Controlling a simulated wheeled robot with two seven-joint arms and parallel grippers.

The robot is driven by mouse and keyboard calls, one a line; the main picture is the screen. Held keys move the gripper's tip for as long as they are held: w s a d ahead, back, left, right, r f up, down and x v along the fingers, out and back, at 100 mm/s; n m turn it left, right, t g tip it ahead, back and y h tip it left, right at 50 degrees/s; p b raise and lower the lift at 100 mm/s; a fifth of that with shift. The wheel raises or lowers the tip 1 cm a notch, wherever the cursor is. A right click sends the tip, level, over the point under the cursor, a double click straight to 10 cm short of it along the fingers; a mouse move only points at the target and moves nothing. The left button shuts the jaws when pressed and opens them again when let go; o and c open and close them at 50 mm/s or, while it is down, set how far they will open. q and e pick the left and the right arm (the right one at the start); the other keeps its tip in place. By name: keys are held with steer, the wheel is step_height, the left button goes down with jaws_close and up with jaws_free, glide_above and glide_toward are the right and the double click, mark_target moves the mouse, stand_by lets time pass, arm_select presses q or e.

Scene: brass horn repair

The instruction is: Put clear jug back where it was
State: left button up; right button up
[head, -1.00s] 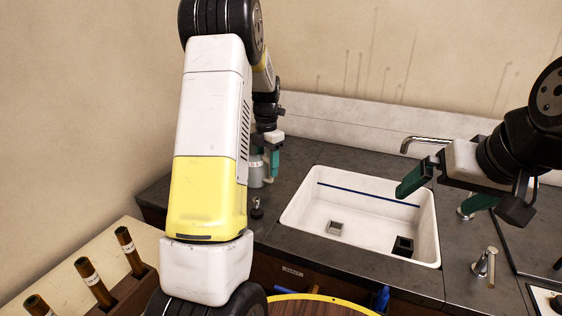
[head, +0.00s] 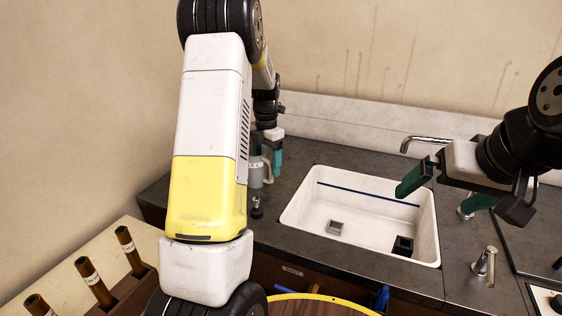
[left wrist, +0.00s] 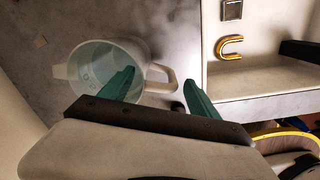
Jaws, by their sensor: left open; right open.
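The clear jug (head: 256,174) stands on the dark counter left of the sink, partly hidden behind my left arm in the head view. In the left wrist view the jug (left wrist: 92,62) shows its open round mouth, with its handle pointing right. My left gripper (head: 267,160) is open at the jug's handle. In the left wrist view its green fingers (left wrist: 157,77) lie on either side of the handle, not closed on it. My right gripper (head: 440,190) is open and empty above the sink's right side.
A U-shaped brass piece (left wrist: 230,47) shows in the left wrist view. A faucet (head: 425,139) stands behind. Labelled brown tubes (head: 95,283) stand at lower left.

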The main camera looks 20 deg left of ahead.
arm_select(q)
step_height(320, 180, up, 10)
steer(key=shift+d, duration=0.1)
steer(key=s+d+r+m+t+h, duration=0.1)
steer(key=s+d+r+m+t, duration=0.2)
steer(key=s+m, duration=0.45)
steer(key=s+d+r+m+h, duration=0.1)
steer(key=s+d+r+m, duration=0.2)
steer(key=s+r+m, duration=0.4)
steer(key=s+d+f+m+t, duration=0.1)
steer(key=s+d+f+m, duration=0.1)
steer(key=s+m, duration=0.5)
steer(key=s+d+f+m+t, duration=0.1)
steer(key=s+d+m+t, duration=0.1)
steer(key=s+m, duration=0.5)
steer(key=shift+s+d+f+m, duration=0.15)
steer(key=shift+d+f+m, duration=0.25)
steer(key=shift+d+m, duration=0.5)
steer(key=shift+a, duration=0.2)
